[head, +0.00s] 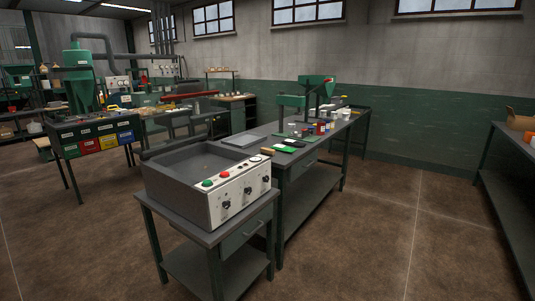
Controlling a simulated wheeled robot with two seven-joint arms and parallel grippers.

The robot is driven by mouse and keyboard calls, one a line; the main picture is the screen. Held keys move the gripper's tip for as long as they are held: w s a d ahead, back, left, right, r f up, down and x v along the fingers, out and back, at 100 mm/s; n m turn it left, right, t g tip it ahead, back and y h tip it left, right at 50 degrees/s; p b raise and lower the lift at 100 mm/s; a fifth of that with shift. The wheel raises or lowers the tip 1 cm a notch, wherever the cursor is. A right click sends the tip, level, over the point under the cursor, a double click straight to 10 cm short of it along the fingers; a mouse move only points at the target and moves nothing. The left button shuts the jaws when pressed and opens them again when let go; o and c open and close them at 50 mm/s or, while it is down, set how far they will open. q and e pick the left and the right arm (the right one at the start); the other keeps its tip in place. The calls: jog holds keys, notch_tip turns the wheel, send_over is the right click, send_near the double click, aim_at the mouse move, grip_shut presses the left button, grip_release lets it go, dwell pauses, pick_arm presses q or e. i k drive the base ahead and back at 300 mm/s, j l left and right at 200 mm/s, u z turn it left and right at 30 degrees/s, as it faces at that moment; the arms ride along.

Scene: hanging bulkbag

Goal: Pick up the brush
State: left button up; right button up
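I cannot make out a brush for certain in the head view. A small brown, handle-like item (267,151) lies at the near end of the long grey workbench (256,141), and it is too small to tell whether it is the brush. A flat green item (285,148) and a dark item (295,143) lie close beside it. Neither of my grippers shows in this view.
A grey box-shaped machine (165,185) with knobs and buttons stands on a small table in front of the long bench. Jars and a green machine (318,84) stand further along the bench. Open brown floor (375,235) lies to the right, before another bench (510,190).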

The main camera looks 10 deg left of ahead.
aim_at(269, 152)
jog(key=i+l+z, duration=0.3)
jog(key=i, duration=0.65)
jog(key=i+z, duration=0.3)
jog(key=i, duration=0.65)
jog(key=i+u, duration=0.3)
jog(key=i, duration=0.15)
jog(key=i+l+u, duration=0.65)
jog(key=i, duration=0.15)
jog(key=i+j, duration=0.05)
jog(key=j, duration=0.05)
